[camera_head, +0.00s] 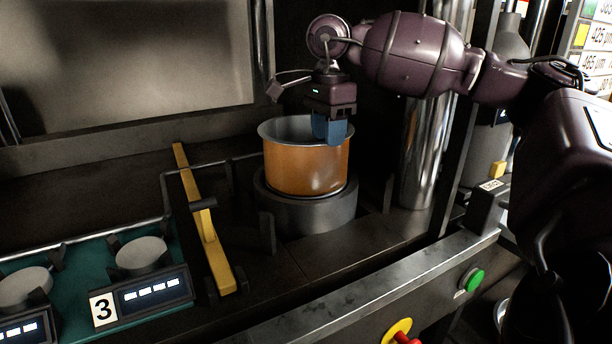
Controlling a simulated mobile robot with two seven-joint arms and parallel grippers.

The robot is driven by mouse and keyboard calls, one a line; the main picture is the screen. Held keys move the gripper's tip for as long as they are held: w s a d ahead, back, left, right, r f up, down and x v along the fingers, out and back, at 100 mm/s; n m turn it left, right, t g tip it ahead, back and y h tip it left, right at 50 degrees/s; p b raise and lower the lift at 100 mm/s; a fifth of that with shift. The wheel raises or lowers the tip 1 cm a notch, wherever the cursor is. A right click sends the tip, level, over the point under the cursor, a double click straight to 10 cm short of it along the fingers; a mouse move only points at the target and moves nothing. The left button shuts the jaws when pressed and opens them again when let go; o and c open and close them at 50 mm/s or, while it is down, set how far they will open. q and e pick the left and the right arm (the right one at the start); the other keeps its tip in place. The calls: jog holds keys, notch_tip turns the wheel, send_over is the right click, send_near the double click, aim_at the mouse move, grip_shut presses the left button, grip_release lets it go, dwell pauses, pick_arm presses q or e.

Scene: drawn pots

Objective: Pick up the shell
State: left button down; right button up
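The shell appears to be the orange, open-topped pot (300,170) with a grey metal rim and inside. It stands upright on a round grey base (305,213) in the centre of the head view. My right gripper (330,130) comes in from the upper right and points down at the pot's right side. Its blue fingers overlap the rim in the picture. They line up one behind the other, so I cannot tell their gap or whether they touch the rim. My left gripper is not in view.
A yellow bar (204,220) on a dark frame stands left of the pot. A teal panel (85,268) with round grey pads and a "3" label lies at the lower left. A metal column (425,150) rises right of the pot. A rail with a green button (473,280) runs in front.

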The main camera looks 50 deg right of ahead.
jog(key=shift+w+d+f, duration=0.15)
jog(key=shift+f, duration=1.25)
jog(key=shift+w+d+f, duration=0.1)
jog(key=shift+d+f, duration=0.05)
jog(key=shift+f, duration=1.25)
grip_shut()
jog(key=shift+s+f, duration=0.1)
jog(key=shift+f, duration=0.1)
